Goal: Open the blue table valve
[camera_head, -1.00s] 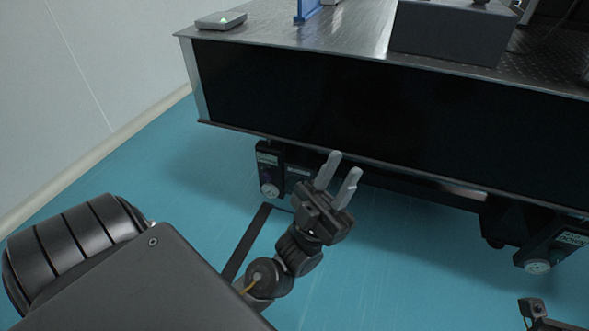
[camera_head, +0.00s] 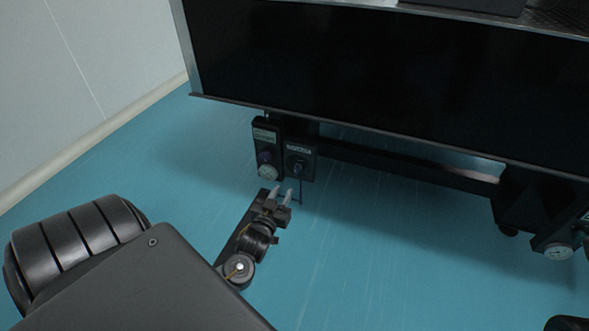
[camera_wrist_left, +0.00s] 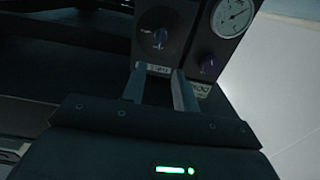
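Two dark valve panels hang under the near left part of the optical table. The right panel (camera_head: 300,160) carries a dark bluish knob (camera_head: 298,169); in the left wrist view this knob (camera_wrist_left: 160,38) looks blue. The left panel (camera_head: 266,140) has a round white gauge (camera_head: 268,172) and a small purple-blue knob (camera_wrist_left: 208,64). My left gripper (camera_head: 282,191) is open and empty, just below and in front of the panels. In the left wrist view its fingertips (camera_wrist_left: 158,75) point toward the right panel's lettered edge, apart from the blue knob. My right gripper cannot be made out.
The table's black side (camera_head: 350,80) overhangs the panels. A dark beam (camera_head: 400,168) runs right beneath it to another gauge unit (camera_head: 557,250). The blue floor (camera_head: 400,270) is clear. A pale wall (camera_head: 80,90) stands at left.

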